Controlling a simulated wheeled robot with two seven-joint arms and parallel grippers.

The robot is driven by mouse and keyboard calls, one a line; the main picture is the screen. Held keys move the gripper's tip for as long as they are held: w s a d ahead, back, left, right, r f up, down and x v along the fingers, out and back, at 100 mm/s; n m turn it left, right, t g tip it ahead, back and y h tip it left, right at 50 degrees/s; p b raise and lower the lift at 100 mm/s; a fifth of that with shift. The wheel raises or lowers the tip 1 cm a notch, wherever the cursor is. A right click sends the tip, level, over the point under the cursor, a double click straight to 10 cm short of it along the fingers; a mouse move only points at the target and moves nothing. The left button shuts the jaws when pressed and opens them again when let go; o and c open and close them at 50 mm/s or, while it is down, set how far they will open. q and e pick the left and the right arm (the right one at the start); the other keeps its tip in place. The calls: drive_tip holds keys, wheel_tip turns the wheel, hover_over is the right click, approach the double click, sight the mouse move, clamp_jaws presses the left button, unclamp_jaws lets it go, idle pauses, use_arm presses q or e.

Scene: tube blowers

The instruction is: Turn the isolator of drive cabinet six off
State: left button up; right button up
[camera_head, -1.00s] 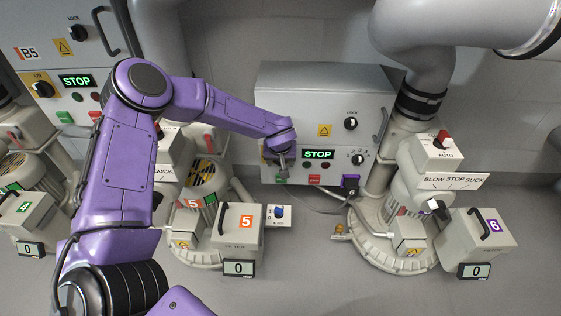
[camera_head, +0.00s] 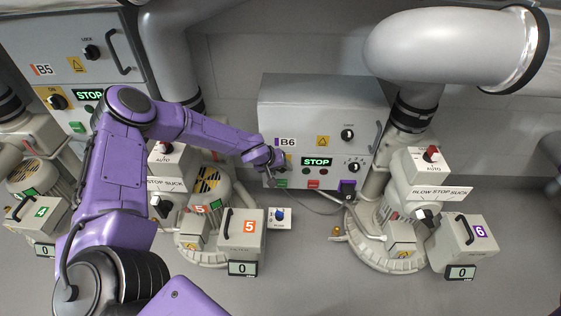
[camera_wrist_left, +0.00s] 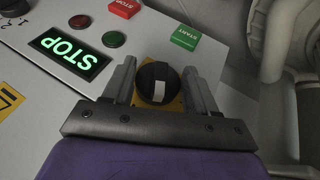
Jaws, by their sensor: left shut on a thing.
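Drive cabinet six, marked B6 (camera_head: 315,103), is a grey box against the back wall with a lit green STOP display. Its isolator is a round black knob (camera_wrist_left: 157,86) with a white mark, on a yellow plate, in the left wrist view. My left gripper (camera_head: 272,171) is at the left side of the cabinet front and hides the isolator in the head view. In the left wrist view the gripper fingers (camera_wrist_left: 157,72) stand on either side of the knob, shut on it. My right gripper is not in view.
A green START button (camera_wrist_left: 185,40) and a red STOP button (camera_wrist_left: 124,8) are close by the knob. Cabinet B5 (camera_head: 85,68) is at the left. Blower six (camera_head: 395,215) stands right of the cabinet, with a large grey pipe above.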

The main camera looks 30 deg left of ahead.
use_arm(q)
drive_tip(key=shift+s+a+n+t+h+p, duration=0.15)
drive_tip(key=shift+n+t+h+p, duration=0.15)
drive_tip(key=shift+t+h+p, duration=0.75)
drive_tip(key=shift+f+g+p, duration=0.1)
drive_tip(key=shift+g+p, duration=0.2)
drive_tip(key=shift+g, duration=0.05)
drive_tip(key=o, duration=1)
drive_tip(key=shift+o, duration=0.2)
drive_tip(key=p+v, duration=0.5)
drive_tip(key=v, duration=0.5)
drive_tip(key=shift+r+p, duration=0.2)
drive_tip(key=shift+p, duration=0.15)
